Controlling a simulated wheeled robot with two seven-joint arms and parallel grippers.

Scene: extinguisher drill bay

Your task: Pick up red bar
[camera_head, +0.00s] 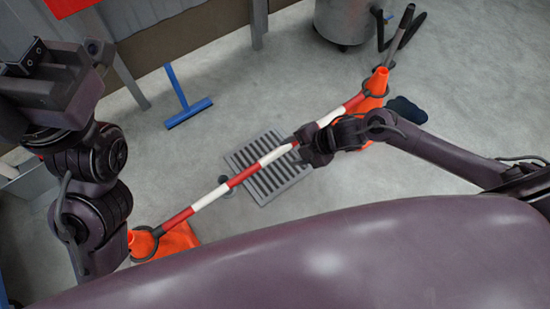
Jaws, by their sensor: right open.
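The red bar is a red-and-white striped pole (210,197) that runs diagonally between two orange cones, with a dark ring at each end. One cone (144,243) is at the lower left and the other (377,82) at the upper right. My right gripper (308,143) is open at the bar, right of its middle, and covers a short part of it. I cannot tell whether the fingers touch the bar. My left arm (85,190) stands at the left, away from the bar; its gripper cannot be made out.
A grey floor grate (268,184) lies under the bar's middle. A blue squeegee (188,112) is on the floor at the upper left. A grey bin (343,20) and a black hose (402,30) are at the top right. A dark patch (408,110) lies by the far cone.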

